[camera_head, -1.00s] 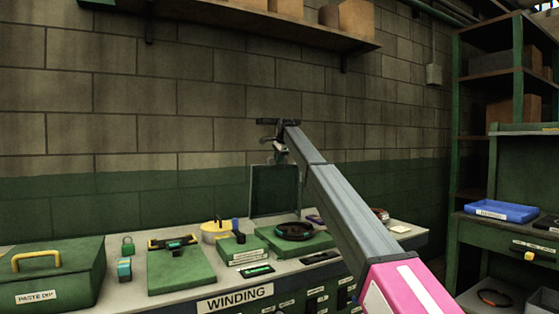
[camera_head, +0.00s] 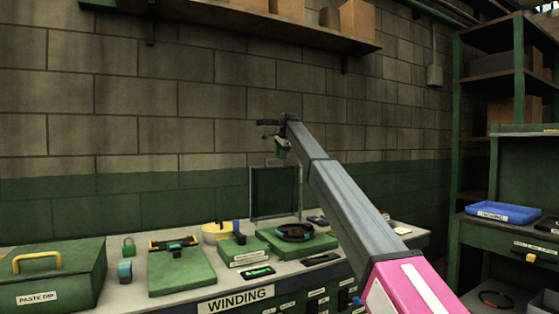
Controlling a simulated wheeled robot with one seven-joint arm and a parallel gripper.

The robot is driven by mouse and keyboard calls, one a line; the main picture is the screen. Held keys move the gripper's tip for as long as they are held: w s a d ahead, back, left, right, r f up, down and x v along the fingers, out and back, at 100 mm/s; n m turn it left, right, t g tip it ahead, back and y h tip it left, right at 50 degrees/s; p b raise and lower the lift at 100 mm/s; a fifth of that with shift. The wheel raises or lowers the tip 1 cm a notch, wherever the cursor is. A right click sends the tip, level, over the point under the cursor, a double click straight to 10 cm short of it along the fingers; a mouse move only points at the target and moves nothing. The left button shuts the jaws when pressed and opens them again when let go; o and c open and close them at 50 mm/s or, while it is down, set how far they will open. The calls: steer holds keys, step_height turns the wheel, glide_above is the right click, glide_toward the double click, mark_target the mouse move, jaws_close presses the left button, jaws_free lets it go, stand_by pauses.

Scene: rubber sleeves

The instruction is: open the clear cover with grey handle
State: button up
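The clear cover (camera_head: 274,192) stands upright at the back of a green base on the bench, like a raised lid. A small grey handle (camera_head: 281,162) shows at its top edge. Under it, a dark round ring (camera_head: 295,232) sits uncovered on the green base (camera_head: 318,244). My gripper (camera_head: 268,128) is above the cover's top edge, clear of it, at the end of my arm. Its fingers are small and dark here, and I cannot tell whether they are open or shut.
The WINDING bench (camera_head: 215,290) holds a green PASTE DIP box (camera_head: 60,280) with a yellow handle, a green block (camera_head: 182,272) and a yellow round item (camera_head: 215,232). A shelf (camera_head: 250,28) hangs above. A rack with a blue tray (camera_head: 503,213) stands right.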

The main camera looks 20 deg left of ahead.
steer(key=shift+v, duration=1)
steer(key=s+d, duration=0.7)
steer(key=d, duration=0.2)
steer(key=shift+s+f, duration=0.2)
steer(key=shift+s, duration=0.1)
